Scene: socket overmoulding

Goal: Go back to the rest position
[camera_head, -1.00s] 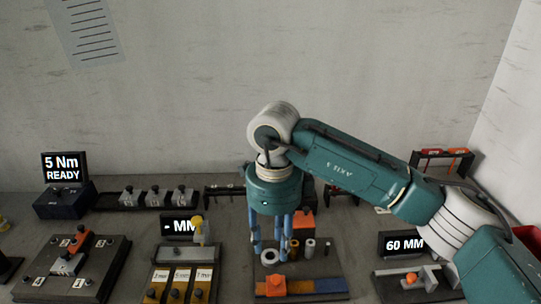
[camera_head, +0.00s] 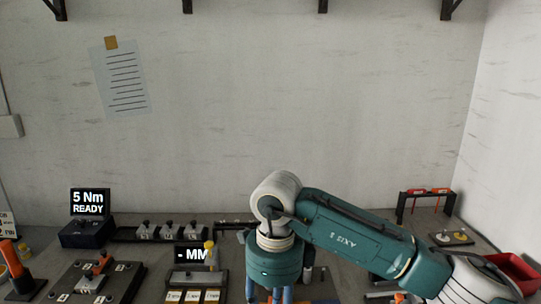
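My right arm comes in from the right over the bench. My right gripper (camera_head: 280,294) points down at the bottom edge, with blue fingers below a teal wrist. The fingertips are cut off by the frame, so I cannot tell whether it is open or shut, or holds anything. My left gripper is not in view.
A "5 Nm READY" display (camera_head: 90,202) stands at the left beside a rack of small grey blocks (camera_head: 168,230). An "MM" display (camera_head: 194,255) stands left of my gripper. A dark rack with red tops (camera_head: 426,192) and a red bin (camera_head: 514,268) are at the right.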

